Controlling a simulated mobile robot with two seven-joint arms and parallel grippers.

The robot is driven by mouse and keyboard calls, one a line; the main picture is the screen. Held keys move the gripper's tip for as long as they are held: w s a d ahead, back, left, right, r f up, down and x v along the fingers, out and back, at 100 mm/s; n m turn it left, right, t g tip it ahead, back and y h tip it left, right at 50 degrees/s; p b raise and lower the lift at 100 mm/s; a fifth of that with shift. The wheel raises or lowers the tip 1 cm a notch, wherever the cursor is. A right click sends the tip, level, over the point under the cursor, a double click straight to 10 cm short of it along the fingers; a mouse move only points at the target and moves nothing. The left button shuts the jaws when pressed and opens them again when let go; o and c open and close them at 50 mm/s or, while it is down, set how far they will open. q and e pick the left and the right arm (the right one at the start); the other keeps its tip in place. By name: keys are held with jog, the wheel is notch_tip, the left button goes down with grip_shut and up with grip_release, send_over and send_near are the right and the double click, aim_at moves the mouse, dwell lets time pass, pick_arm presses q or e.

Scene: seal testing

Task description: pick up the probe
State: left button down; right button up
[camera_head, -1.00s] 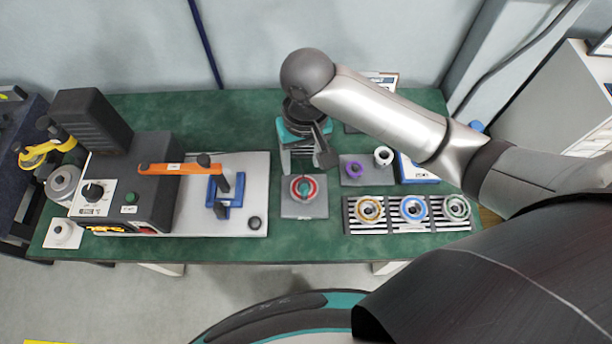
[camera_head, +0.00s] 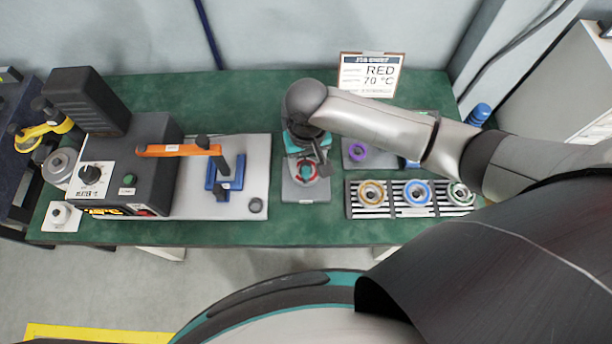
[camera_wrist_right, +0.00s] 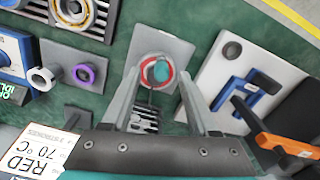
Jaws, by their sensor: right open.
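A teal-topped piece (camera_wrist_right: 161,70), which seems to be the probe, stands in a red ring (camera_wrist_right: 146,62) on a grey plate (camera_wrist_right: 172,43) in the right wrist view. In the head view the red ring (camera_head: 298,171) is partly hidden by my right gripper; the plate (camera_head: 306,192) shows below it. My right gripper (camera_head: 312,168) points down over the plate. In the wrist view its fingers (camera_wrist_right: 159,80) are open, one on each side of the teal top. Contact cannot be told. My left gripper is not in view.
A black heater unit (camera_head: 135,155) and a light platform with a blue clamp (camera_head: 224,178) stand left of the plate. To the right are a purple ring (camera_head: 358,152) and a striped rack (camera_head: 383,210) with three seals. A job sheet (camera_head: 371,75) reads RED, 70 °C.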

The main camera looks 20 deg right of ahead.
aim_at(306, 169)
notch_tip(306, 169, down, 4)
jog(key=shift+a+r+b, duration=0.1)
jog(key=shift+r+b, duration=0.15)
jog(key=shift+b, duration=0.05)
grip_shut()
dwell(0.3)
